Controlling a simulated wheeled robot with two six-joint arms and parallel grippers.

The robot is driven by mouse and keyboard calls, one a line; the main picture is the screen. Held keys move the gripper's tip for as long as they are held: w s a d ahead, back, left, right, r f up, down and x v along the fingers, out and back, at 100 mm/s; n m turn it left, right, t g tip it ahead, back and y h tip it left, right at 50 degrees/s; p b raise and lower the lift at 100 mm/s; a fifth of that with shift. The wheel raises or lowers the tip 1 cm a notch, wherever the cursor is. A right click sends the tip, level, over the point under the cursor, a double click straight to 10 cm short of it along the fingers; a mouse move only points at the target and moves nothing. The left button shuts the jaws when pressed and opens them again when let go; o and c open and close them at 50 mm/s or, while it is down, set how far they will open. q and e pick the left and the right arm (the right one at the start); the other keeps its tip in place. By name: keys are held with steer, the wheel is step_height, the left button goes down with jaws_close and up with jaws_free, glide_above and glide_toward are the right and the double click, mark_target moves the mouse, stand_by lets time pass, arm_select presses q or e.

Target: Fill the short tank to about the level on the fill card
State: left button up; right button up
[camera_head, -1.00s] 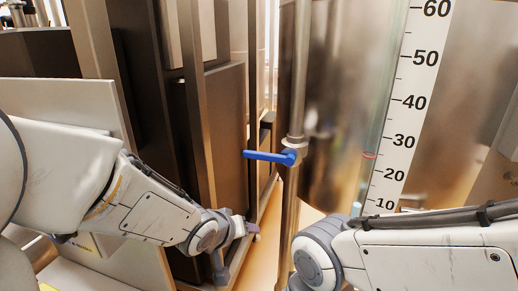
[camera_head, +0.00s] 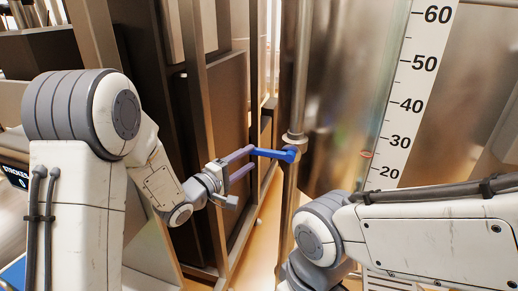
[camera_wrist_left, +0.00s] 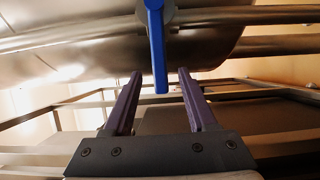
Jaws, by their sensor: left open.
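A blue lever handle (camera_head: 276,154) sits on a vertical metal pipe (camera_head: 299,80) and points left. It also shows in the left wrist view (camera_wrist_left: 157,50), hanging down from the top. My left gripper (camera_head: 253,159) is open at the lever's free end. In the wrist view the lever's end lies between the two purple fingers (camera_wrist_left: 160,76), with a gap on each side. A shiny metal tank (camera_head: 340,100) stands behind the pipe, with a white number scale (camera_head: 415,95) and a small red mark (camera_head: 366,154) between 20 and 30. My right gripper is out of view. I see no fill card.
Dark panels and upright frame posts (camera_head: 195,90) stand close to the left of my left gripper. My right forearm crosses the lower right and covers the scale's bottom. A small display (camera_head: 15,176) at the left edge reads "STROKES 0".

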mark_target(257, 154)
arm_select(q)
steer(key=p+x, duration=0.1)
steer(key=x, duration=0.4)
steer(key=shift+w+d, duration=0.15)
steer(key=shift+d, duration=0.05)
jaws_close()
stand_by(1.2)
